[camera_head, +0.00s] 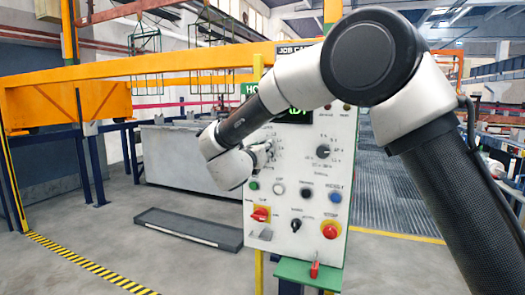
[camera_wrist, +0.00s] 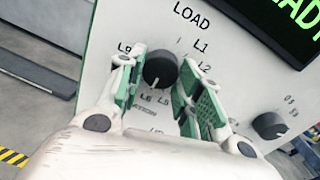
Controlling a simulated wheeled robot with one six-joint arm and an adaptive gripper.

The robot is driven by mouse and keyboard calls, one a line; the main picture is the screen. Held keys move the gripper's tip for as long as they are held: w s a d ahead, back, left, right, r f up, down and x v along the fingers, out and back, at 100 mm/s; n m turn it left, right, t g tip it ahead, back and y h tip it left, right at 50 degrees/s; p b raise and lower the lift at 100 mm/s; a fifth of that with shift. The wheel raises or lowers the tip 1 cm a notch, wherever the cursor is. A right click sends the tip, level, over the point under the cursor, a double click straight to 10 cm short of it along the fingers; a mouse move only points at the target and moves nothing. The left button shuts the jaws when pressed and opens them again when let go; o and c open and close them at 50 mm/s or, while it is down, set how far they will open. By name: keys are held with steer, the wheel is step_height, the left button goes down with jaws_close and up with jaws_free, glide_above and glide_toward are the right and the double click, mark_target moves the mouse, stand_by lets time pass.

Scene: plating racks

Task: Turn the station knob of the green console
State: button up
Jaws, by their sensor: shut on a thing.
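The green-edged console (camera_head: 300,165) has a white panel and stands at centre right in the head view. Its station knob (camera_wrist: 160,68) is a round black dial in the wrist view, ringed by labels such as LOAD, L1, L2, L5 and L6. My gripper (camera_wrist: 163,78) has its green-padded fingers on either side of the knob and is shut on it.
A second black dial (camera_head: 323,151) sits to the right on the panel. Below are several buttons, a red switch (camera_head: 260,214), a small black selector (camera_head: 296,225) and a red stop button (camera_head: 329,231). A grey tray (camera_head: 188,229) lies on the floor to the left.

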steer(key=m, duration=0.5)
steer(key=shift+a+f+m, duration=0.1)
steer(key=shift+f+m, duration=0.1)
steer(key=shift+m, duration=0.2)
stand_by(0.4)
steer(key=o, duration=1)
steer(key=shift+o, duration=0.2)
steer(key=shift+r, duration=0.1)
steer(key=v, duration=1.2)
steer(key=shift+a, duration=0.1)
